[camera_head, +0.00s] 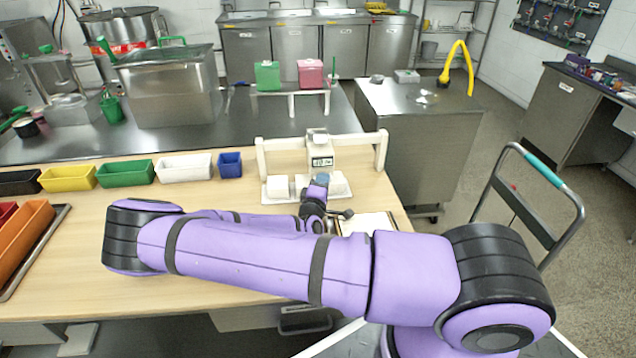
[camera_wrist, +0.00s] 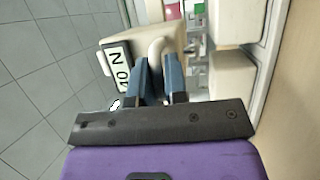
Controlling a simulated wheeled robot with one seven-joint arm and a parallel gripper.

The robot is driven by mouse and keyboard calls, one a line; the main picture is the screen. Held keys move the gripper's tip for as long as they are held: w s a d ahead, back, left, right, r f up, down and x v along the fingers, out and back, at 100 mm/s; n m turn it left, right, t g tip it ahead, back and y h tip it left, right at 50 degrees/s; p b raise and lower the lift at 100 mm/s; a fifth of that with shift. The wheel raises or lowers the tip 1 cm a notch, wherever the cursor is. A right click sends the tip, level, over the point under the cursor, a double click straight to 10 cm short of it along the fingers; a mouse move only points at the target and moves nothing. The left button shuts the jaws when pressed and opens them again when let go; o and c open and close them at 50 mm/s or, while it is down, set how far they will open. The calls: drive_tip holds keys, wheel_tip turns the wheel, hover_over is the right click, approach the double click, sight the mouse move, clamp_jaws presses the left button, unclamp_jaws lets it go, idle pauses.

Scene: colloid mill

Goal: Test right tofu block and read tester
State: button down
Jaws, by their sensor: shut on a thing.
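The tester (camera_head: 322,162) is a pale body with a small white display, between two white posts behind the tofu. In the wrist view its display (camera_wrist: 120,68) lies sideways and seems to read 10 N; I cannot tell if further digits are hidden. The right tofu block (camera_head: 339,184) and the left tofu block (camera_head: 277,188) are white and sit on a white tray. My gripper (camera_wrist: 163,72) has blue fingers shut on the tester's white curved handle (camera_wrist: 156,50). I cannot tell whether the tester touches the tofu.
A white rack (camera_head: 260,158) frames the tester. Black, yellow (camera_head: 68,178), green (camera_head: 126,173), white (camera_head: 184,168) and blue (camera_head: 230,164) bins line the left of the wooden table. A steel cabinet (camera_head: 420,125) stands behind right.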

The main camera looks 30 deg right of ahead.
sight(325, 165)
drive_tip(key=shift+r, duration=0.15)
drive_tip(key=c, duration=1.2)
unclamp_jaws()
drive_tip(key=shift+r, duration=0.3)
drive_tip(key=o, duration=0.3)
wheel_tip(325, 165, up, 3)
drive_tip(key=shift+w+r, duration=0.1)
drive_tip(key=o, duration=0.5)
drive_tip(key=s, duration=0.3)
drive_tip(key=shift+s+a, duration=0.3)
drive_tip(key=s, duration=0.4)
drive_tip(key=shift+a+r, duration=0.35)
drive_tip(key=shift+a, duration=0.05)
drive_tip(key=c, duration=0.8)
drive_tip(key=s+a, duration=0.2)
drive_tip(key=s, duration=0.6)
drive_tip(key=shift+r, duration=0.2)
drive_tip(key=shift+s, duration=0.1)
